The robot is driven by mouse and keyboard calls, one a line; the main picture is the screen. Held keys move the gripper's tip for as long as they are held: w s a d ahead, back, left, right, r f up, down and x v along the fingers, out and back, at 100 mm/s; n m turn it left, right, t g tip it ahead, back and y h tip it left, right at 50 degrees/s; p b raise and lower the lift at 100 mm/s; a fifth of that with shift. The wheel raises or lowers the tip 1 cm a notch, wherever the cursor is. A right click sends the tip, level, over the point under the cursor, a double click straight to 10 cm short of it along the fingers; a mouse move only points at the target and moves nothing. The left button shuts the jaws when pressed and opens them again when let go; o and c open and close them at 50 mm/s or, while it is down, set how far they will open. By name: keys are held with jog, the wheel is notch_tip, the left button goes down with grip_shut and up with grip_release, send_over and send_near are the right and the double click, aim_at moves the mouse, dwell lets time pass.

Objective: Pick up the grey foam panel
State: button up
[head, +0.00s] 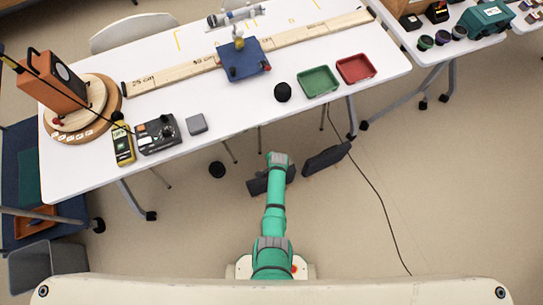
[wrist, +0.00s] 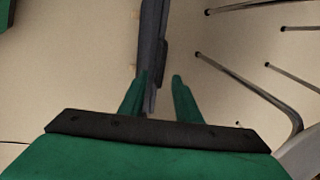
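A dark grey foam panel (head: 327,157) stands on edge near the floor below the table's front edge, to the right of my arm in the head view. A similar dark piece (head: 258,186) shows left of my forearm; I cannot tell whether it belongs to the same panel. In the wrist view a long, thin dark grey panel (wrist: 152,40) runs from the top edge down toward my gripper (wrist: 162,76). My gripper's green fingers are apart. The panel's near end shows close to the left finger, with a gap toward the right finger. Contact is unclear.
The white table (head: 230,115) above holds instruments, a green tray (head: 318,82) and a red tray (head: 356,69). Metal table legs (wrist: 250,80) stand right of my gripper in the wrist view. A black cable (head: 375,190) crosses the otherwise clear floor at right.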

jog(key=shift+w+a+f, duration=0.1)
jog(key=shift+w+f, duration=0.1)
jog(key=shift+f, duration=0.5)
jog(key=shift+w+a+f, duration=0.1)
jog(key=shift+w+f, duration=0.1)
jog(key=shift+f, duration=0.45)
jog(key=shift+w+f, duration=0.2)
jog(key=shift+f, duration=0.5)
jog(key=shift+w+a+f, duration=0.1)
jog(key=shift+a+f, duration=0.05)
jog(key=shift+f, duration=1.15)
grip_shut()
jog(key=shift+w, duration=0.15)
